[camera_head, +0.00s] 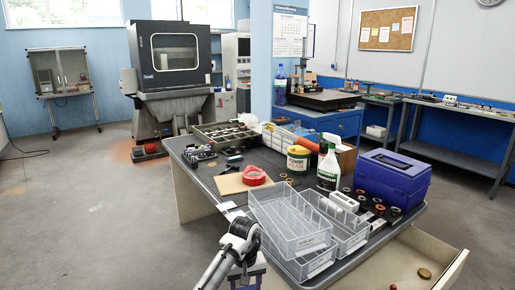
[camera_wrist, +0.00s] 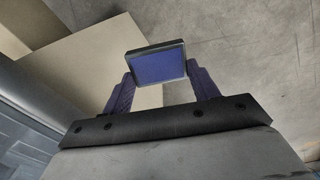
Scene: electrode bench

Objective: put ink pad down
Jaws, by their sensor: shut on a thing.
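The ink pad (camera_wrist: 158,66) is a small rectangle with a blue face and a dark rim, seen in the wrist view. My gripper (camera_wrist: 158,80) is shut on it, with one purple finger at each side. In the head view, my gripper (camera_head: 246,277) is low at the bottom edge, in front of the bench (camera_head: 225,193) and apart from its top. I cannot make out the ink pad in the head view.
Clear plastic bins (camera_head: 290,222) fill the bench's near corner. A red tape roll (camera_head: 254,176), a spray bottle (camera_head: 329,165) and a blue toolbox (camera_head: 392,180) stand farther back. An open drawer (camera_head: 425,262) juts out at the right. The floor at the left is clear.

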